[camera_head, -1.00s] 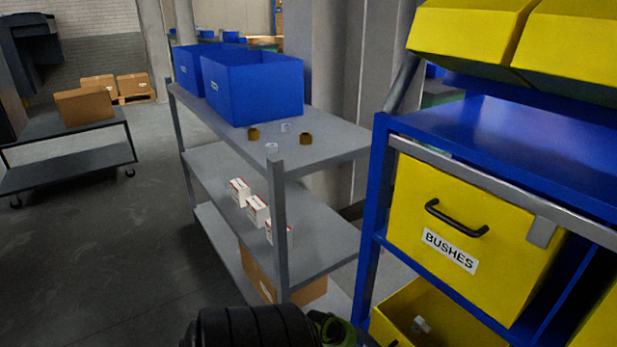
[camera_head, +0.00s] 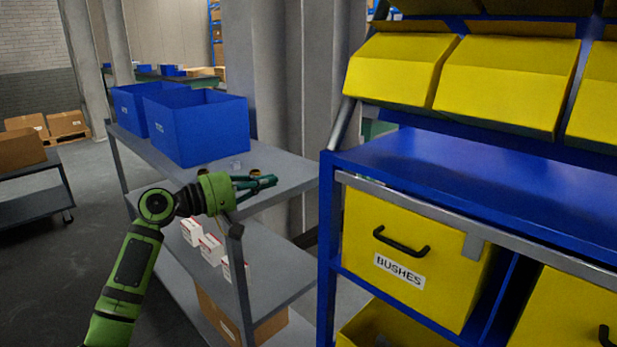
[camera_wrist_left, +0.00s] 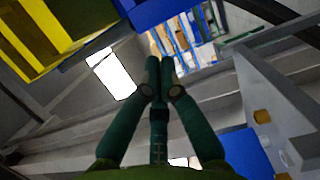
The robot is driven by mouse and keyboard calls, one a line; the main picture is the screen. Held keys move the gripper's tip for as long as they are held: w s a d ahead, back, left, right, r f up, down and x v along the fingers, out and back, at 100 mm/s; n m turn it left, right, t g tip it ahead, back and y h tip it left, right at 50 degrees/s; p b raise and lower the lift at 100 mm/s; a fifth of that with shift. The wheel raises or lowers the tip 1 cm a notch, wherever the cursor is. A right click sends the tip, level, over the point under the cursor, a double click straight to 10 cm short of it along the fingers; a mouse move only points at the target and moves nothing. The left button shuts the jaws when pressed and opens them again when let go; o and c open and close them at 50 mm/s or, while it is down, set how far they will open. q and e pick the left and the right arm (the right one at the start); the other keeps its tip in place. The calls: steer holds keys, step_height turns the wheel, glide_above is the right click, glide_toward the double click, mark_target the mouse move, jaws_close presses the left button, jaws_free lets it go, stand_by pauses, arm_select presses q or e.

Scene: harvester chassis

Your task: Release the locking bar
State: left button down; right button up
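The locking bar (camera_head: 445,213) is a long grey bar across the front of the blue rack, with a flat grey tab (camera_head: 473,247) hanging over the front of the yellow BUSHES drawer (camera_head: 400,284). My left gripper (camera_head: 272,182), green with dark teal fingers, is left of the rack, over the grey shelf cart. It points right, apart from the bar. In the left wrist view its fingers (camera_wrist_left: 160,64) come together at the tips with nothing between them. My right gripper is in neither view.
The grey shelf cart (camera_head: 290,174) carries blue bins (camera_head: 203,130) on top and white boxes (camera_head: 211,249) below. Yellow bins (camera_head: 505,80) sit above the rack's blue shelf (camera_head: 480,175). The blue shelf top looks clear.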

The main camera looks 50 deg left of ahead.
mark_target(329, 172)
arm_select(q)
steer(key=shift+w, duration=0.15)
steer(key=w+d+p, duration=0.1)
steer(key=w+p, duration=0.1)
steer(key=w, duration=0.1)
steer(key=w+d+p, duration=0.2)
steer(key=w, duration=0.1)
steer(key=w+d+p, duration=0.2)
steer(key=w, duration=0.2)
steer(key=shift+p, duration=0.4)
steer(key=shift+s+d, duration=0.15)
steer(key=shift+d, duration=0.45)
steer(key=shift+f, duration=0.1)
